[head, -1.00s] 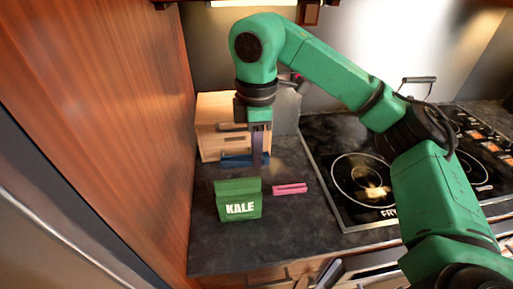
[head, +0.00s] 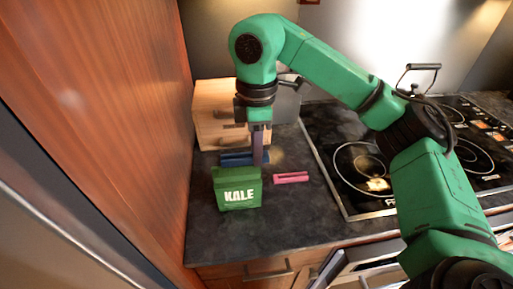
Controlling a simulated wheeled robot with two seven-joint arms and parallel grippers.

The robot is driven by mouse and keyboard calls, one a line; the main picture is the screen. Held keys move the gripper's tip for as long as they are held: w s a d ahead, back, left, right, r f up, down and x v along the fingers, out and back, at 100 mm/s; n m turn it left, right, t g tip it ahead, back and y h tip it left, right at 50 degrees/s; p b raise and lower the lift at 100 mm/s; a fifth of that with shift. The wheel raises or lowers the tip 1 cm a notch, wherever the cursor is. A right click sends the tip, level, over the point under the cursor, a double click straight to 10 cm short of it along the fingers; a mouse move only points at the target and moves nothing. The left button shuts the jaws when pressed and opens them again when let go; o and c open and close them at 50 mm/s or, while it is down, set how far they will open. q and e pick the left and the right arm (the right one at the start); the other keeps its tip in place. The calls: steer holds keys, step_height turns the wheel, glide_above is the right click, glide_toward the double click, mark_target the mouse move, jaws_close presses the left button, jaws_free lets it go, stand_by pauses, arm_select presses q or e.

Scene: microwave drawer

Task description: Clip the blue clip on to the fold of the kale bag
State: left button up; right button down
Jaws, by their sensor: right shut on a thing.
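The green kale bag (head: 237,190) stands upright on the dark counter with its white KALE lettering facing me. The blue clip (head: 236,158) is just behind the bag, in front of the wooden box. My right gripper (head: 257,160) points down and is shut on the blue clip near its right end. The bag's top is close below the clip in the picture; I cannot tell whether they touch. My left gripper is not in view.
A pink clip (head: 291,177) lies on the counter right of the bag. A wooden box (head: 215,115) stands behind. A black cooktop (head: 350,150) is at the right, and a wooden panel (head: 130,110) closes off the left. The front counter (head: 270,232) is clear.

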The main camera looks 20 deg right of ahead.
steer(key=shift+f+b, duration=0.95)
steer(key=shift+f, duration=0.25)
stand_by(1.5)
steer(key=shift+f, duration=0.3)
steer(key=shift+f+b, duration=0.1)
steer(key=shift+b, duration=0.2)
steer(key=shift+c, duration=0.7)
jaws_free()
step_height(320, 180, up, 6)
steer(key=p, duration=0.5)
steer(key=shift+f, duration=0.15)
steer(key=shift+r+p, duration=1.05)
steer(key=shift+r, duration=0.15)
